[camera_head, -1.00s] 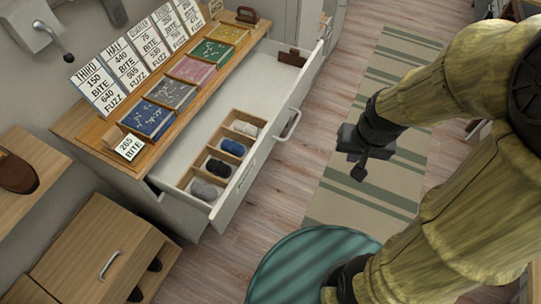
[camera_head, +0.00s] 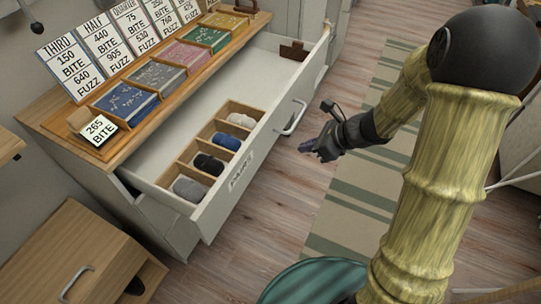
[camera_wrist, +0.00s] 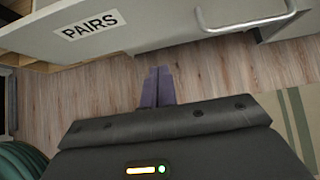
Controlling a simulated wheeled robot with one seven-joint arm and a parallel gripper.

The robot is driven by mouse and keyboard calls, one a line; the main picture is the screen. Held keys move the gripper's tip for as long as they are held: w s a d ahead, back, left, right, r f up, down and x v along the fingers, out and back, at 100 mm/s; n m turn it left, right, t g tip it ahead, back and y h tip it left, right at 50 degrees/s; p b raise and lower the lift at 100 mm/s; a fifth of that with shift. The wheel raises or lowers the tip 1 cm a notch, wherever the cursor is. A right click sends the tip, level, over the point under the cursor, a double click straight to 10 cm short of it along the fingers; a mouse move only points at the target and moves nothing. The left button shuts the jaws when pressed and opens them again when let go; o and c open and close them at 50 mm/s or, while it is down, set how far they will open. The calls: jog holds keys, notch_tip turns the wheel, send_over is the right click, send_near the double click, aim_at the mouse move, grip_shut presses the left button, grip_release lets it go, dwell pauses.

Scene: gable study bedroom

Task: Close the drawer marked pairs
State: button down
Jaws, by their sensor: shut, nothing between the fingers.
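The drawer marked PAIRS (camera_head: 222,190) stands pulled open from the white dresser in the head view. Its front also fills the top of the wrist view (camera_wrist: 150,30), with the PAIRS label (camera_wrist: 90,25) at left and the bar handle (camera_wrist: 245,22) at right. In the head view the handle (camera_head: 293,118) is on the outer face. Rolled socks lie in a wooden divider (camera_head: 197,147) inside the drawer. My gripper (camera_head: 305,147) is shut and empty, in front of the drawer face near the handle, apparently apart from it. In the wrist view its fingers (camera_wrist: 156,72) point toward the drawer front.
A striped rug (camera_head: 350,195) and a teal round item (camera_head: 315,283) lie on the right side. A wooden cabinet (camera_head: 65,250) stands at lower left.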

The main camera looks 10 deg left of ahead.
jog(key=shift+r, duration=0.1)
jog(key=b, duration=0.3)
send_near(262, 151)
notch_tip(262, 151, down, 4)
jog(key=a, duration=0.3)
jog(key=shift+w+p, duration=0.3)
jog(key=shift+w, duration=0.1)
jog(key=shift+w+a, duration=0.2)
jog(key=shift+a, duration=0.2)
jog(key=shift+w+a, duration=0.1)
jog(key=shift+w, duration=0.05)
